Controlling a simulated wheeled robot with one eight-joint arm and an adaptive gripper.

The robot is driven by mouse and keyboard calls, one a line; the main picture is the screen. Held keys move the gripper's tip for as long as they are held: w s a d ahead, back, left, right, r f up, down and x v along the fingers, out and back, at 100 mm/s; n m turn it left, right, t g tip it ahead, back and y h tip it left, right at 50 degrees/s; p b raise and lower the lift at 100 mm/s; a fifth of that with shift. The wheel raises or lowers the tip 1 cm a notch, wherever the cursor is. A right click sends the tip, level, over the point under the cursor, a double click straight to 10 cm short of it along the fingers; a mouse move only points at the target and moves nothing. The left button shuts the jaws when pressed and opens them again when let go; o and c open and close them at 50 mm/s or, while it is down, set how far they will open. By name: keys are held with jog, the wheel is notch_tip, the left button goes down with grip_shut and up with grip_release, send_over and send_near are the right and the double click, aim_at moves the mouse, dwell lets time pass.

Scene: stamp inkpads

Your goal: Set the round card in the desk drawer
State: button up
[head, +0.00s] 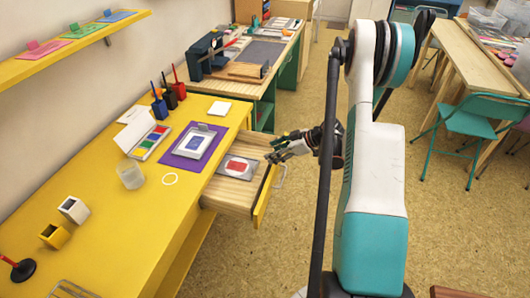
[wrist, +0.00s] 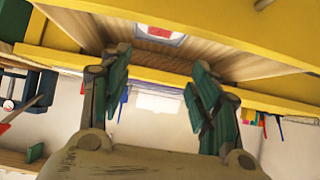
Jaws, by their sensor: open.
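The desk drawer (head: 228,194) is pulled open from the yellow desk, with a pale wooden inside and a yellow front. A white card with a red mark (head: 241,167) lies in it on a grey square; it looks like the round card, though its outline is hard to tell. The card also shows at the top of the wrist view (wrist: 160,36), partly cut off. My gripper (head: 274,153) is beside the drawer's far front corner, apart from the card. In the wrist view, my gripper's green fingers (wrist: 160,75) are spread with nothing between them.
The drawer handle (head: 281,177) sticks out. Open floor lies right of the drawer.

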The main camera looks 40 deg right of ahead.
jog(key=shift+v, duration=1.15)
